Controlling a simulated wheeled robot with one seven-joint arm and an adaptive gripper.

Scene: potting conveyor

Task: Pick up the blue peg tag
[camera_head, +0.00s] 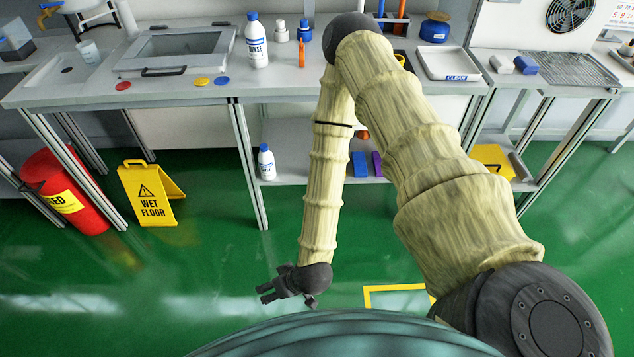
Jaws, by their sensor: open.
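A small flat blue round disc (222,80), which looks like the blue peg tag, lies near the front edge of the workbench (180,92). A yellow disc (201,82) lies just left of it, and a red disc (123,86) lies farther left. My gripper (284,296) is open and hangs low over the green floor in front of the bench, well below and apart from the discs. Nothing shows between its fingers. My arm hides part of the bench's middle.
A framed glass-topped box (176,50) stands behind the discs. A white RINSE bottle (257,42) stands to their right, with smaller bottles beyond. A white CLEAN tray (447,63) is at the right.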

